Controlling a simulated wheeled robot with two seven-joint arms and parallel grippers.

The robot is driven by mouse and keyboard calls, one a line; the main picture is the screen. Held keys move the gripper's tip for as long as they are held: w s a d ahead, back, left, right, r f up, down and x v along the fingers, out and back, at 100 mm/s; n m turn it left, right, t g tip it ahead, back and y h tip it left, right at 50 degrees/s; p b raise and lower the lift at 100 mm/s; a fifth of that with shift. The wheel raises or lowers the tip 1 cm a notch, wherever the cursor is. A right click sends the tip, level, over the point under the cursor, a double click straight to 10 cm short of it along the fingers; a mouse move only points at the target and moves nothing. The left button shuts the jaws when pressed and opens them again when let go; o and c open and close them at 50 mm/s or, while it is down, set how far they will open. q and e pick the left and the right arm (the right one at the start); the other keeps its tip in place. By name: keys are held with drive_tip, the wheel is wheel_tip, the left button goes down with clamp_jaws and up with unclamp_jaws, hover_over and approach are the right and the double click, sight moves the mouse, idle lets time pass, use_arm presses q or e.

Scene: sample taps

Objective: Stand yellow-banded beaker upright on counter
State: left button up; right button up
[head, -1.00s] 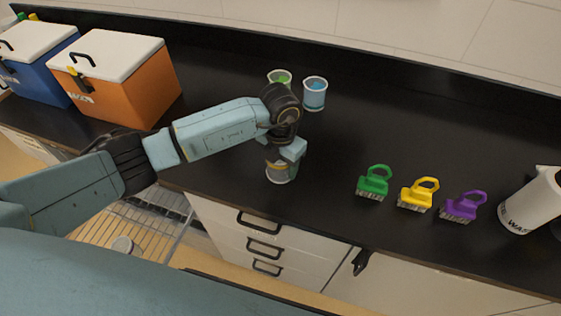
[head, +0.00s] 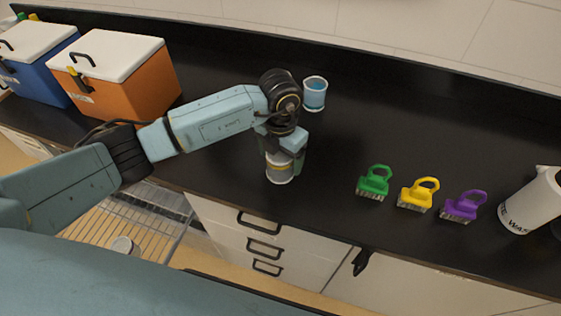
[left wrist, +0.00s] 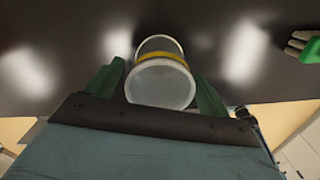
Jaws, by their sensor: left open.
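The yellow-banded beaker (head: 279,174) stands upright on the black counter (head: 330,180) near its front edge. It also shows in the left wrist view (left wrist: 161,76), clear with a yellow band around it. My left gripper (head: 285,158) is at the beaker from above and behind. In the left wrist view its two green fingers (left wrist: 158,90) are open, one on each side of the beaker, with a small gap showing at least on the right. The gripper hides the upper part of the beaker in the head view. My right gripper is not in view.
Green (head: 374,182), yellow (head: 418,194) and purple (head: 462,206) brushes and a white jug (head: 532,204) are to the right. Orange (head: 120,75) and blue (head: 38,65) coolers stand at left. The middle back counter is clear.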

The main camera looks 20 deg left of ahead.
use_arm(q)
wheel_tip(320, 180, up, 9)
drive_tip(key=shift+r+b, duration=0.1)
drive_tip(key=shift+b, duration=0.2)
idle(0.4)
